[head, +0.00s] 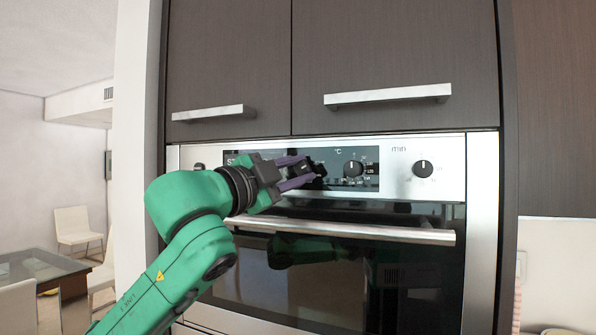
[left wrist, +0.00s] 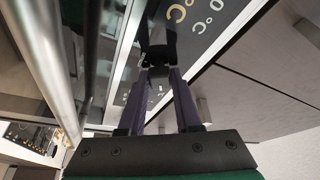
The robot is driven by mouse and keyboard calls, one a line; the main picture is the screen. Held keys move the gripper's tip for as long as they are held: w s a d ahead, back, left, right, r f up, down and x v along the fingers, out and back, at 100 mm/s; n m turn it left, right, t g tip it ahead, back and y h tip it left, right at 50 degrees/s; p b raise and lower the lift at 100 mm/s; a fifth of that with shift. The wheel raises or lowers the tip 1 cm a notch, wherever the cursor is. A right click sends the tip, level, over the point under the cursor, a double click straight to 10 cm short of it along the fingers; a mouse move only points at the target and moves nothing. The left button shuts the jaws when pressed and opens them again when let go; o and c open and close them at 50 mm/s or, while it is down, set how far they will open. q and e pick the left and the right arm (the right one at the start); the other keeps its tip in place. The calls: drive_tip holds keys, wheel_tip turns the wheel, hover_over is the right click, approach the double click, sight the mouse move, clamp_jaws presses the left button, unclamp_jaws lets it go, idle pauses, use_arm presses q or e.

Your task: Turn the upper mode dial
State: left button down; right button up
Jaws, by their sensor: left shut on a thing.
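The upper oven's control panel (head: 400,185) runs across the middle of the head view. My left gripper (head: 316,171) reaches in from the left, its purple fingers against the black part of this panel. It is shut on a dark knob, which appears to be the upper mode dial; the fingers and dark tips mostly hide it. In the left wrist view the gripper (left wrist: 158,72) is closed in on a dark shape at the panel, beside printed °C marks (left wrist: 178,14). The dial's pointer cannot be seen. My right gripper is not in view.
A temperature dial (head: 353,168) sits just right of the fingertips, with another dial (head: 423,168) farther right and a knob (head: 199,166) at the far left. The oven door's bar handle (head: 340,231) runs below the gripper. Cabinet handles (head: 388,95) project above.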

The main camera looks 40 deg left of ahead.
use_arm(q)
drive_tip(key=c, duration=0.6)
unclamp_jaws()
drive_tip(key=shift+d, duration=0.1)
drive_tip(key=s+f+b, duration=0.2)
drive_tip(key=s+b, duration=0.6)
drive_tip(key=s, duration=0.6)
drive_tip(key=shift+s+f, duration=0.25)
drive_tip(key=shift+f, duration=0.15)
